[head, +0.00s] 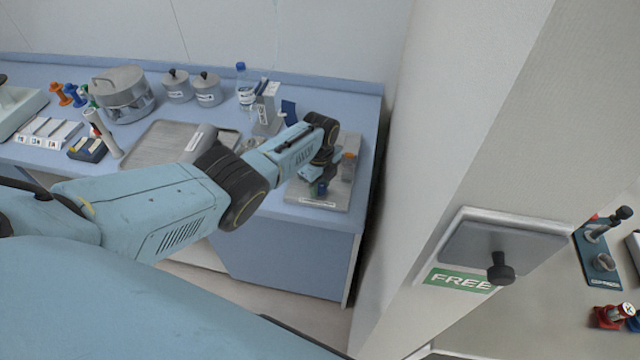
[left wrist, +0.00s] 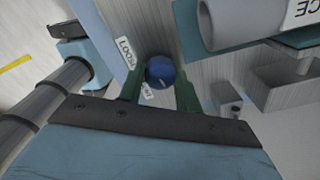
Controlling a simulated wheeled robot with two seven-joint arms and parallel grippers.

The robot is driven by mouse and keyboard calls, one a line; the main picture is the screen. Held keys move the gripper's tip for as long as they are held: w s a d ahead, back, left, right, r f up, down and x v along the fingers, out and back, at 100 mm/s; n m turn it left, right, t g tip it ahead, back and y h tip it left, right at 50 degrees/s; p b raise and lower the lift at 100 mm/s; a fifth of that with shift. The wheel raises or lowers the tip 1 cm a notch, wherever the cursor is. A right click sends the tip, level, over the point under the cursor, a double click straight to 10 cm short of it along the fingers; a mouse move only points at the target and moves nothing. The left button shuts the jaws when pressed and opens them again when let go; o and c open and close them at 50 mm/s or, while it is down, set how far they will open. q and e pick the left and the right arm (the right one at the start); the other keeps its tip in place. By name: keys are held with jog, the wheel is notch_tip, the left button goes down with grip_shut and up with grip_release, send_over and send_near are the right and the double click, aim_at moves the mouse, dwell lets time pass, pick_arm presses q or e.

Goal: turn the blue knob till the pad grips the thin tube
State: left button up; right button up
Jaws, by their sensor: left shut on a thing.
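The blue knob (left wrist: 160,70) is between the two dark green fingers of my left gripper (left wrist: 160,88) in the left wrist view. The gripper is shut on the knob. In the head view my left gripper (head: 318,188) is low over a grey board (head: 335,194) at the right end of the blue counter. The wrist hides most of the knob there. I cannot make out the pad or the thin tube in either view. My right gripper is not in view.
An orange-topped jar (head: 348,165) stands on the board close to the gripper. In the left wrist view a grey cylinder (left wrist: 232,24) and a small grey block (left wrist: 228,97) are near the fingers. A metal tray (head: 160,146) and a bottle (head: 245,92) are on the counter.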

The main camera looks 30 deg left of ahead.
aim_at(320, 186)
pick_arm(q)
jog(key=shift+m, duration=0.6)
jog(key=o, duration=1)
jog(key=shift+r, duration=0.1)
jog(key=shift+r, duration=0.25)
notch_tip(320, 186, up, 13)
jog(key=p, duration=0.2)
jog(key=shift+p, duration=0.35)
jog(key=shift+f, duration=0.15)
